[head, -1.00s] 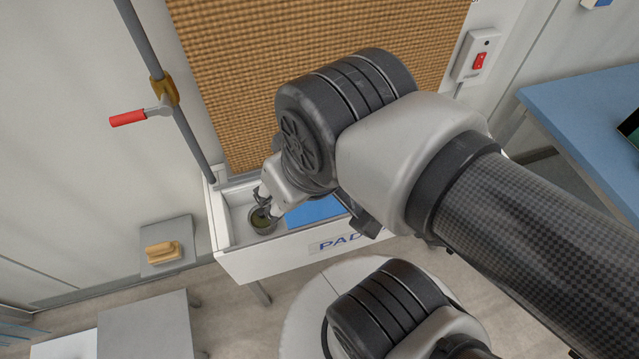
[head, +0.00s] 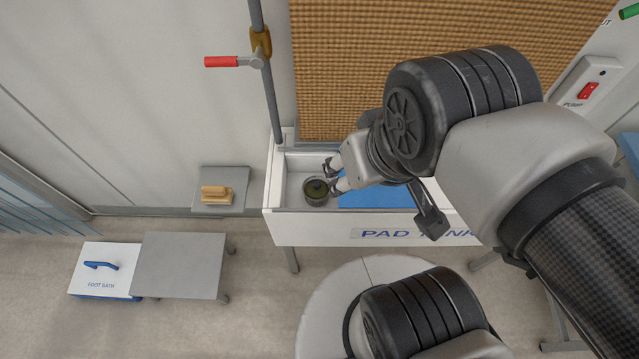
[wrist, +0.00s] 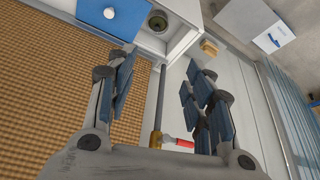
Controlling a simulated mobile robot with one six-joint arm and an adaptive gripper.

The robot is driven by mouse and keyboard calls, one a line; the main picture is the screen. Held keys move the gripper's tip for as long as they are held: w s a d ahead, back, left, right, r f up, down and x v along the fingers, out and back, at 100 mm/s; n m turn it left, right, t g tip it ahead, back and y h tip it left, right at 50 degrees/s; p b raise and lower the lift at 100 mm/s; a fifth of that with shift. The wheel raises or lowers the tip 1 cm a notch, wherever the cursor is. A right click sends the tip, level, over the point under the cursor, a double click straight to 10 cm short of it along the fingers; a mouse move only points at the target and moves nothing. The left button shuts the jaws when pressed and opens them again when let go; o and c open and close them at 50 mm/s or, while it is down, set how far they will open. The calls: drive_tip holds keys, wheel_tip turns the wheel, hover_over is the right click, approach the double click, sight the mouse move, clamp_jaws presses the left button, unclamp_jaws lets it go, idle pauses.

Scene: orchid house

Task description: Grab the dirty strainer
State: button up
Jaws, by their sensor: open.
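The dirty strainer (head: 315,197) is a small round vessel with a dark greenish inside. It sits in the left end of the white pad tank (head: 295,228), and it also shows at the top of the wrist view (wrist: 158,20). My gripper (head: 334,174) is open and empty. In the head view its fingertips overlap the strainer's upper right edge; I cannot tell the height gap. In the wrist view the strainer lies beyond the open fingers (wrist: 160,62), apart from them.
A blue cover (head: 375,197) lies on the tank right of the strainer. A grey pipe with a red-handled valve (head: 222,62) rises at the tank's left corner. A brown pad wall (head: 340,70) stands behind. A sponge (head: 216,195) rests on a shelf; a foot bath (head: 100,268) stands lower left.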

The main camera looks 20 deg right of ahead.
drive_tip(key=shift+o, duration=0.3)
drive_tip(key=shift+o, duration=0.6)
drive_tip(key=shift+w, duration=0.15)
drive_tip(key=o, duration=0.5)
drive_tip(key=w+m, duration=0.1)
drive_tip(key=w, duration=0.1)
drive_tip(key=w+f+m+g, duration=0.1)
drive_tip(key=w, duration=0.2)
drive_tip(key=w+m+p, duration=0.1)
drive_tip(key=w, duration=0.2)
drive_tip(key=shift+w+f, duration=0.25)
drive_tip(key=shift+f, duration=0.15)
drive_tip(key=shift+o, duration=0.2)
drive_tip(key=m+g+p, duration=0.3)
drive_tip(key=m, duration=0.6)
hover_over(316, 183)
wheel_tip(316, 183, down, 22)
drive_tip(key=shift+m+g, duration=0.3)
wheel_tip(316, 183, down, 14)
drive_tip(key=b, duration=0.3)
drive_tip(key=shift+s+r, duration=0.1)
drive_tip(key=shift+r, duration=0.15)
drive_tip(key=shift+f+b, duration=1.25)
drive_tip(key=shift+f, duration=2.25)
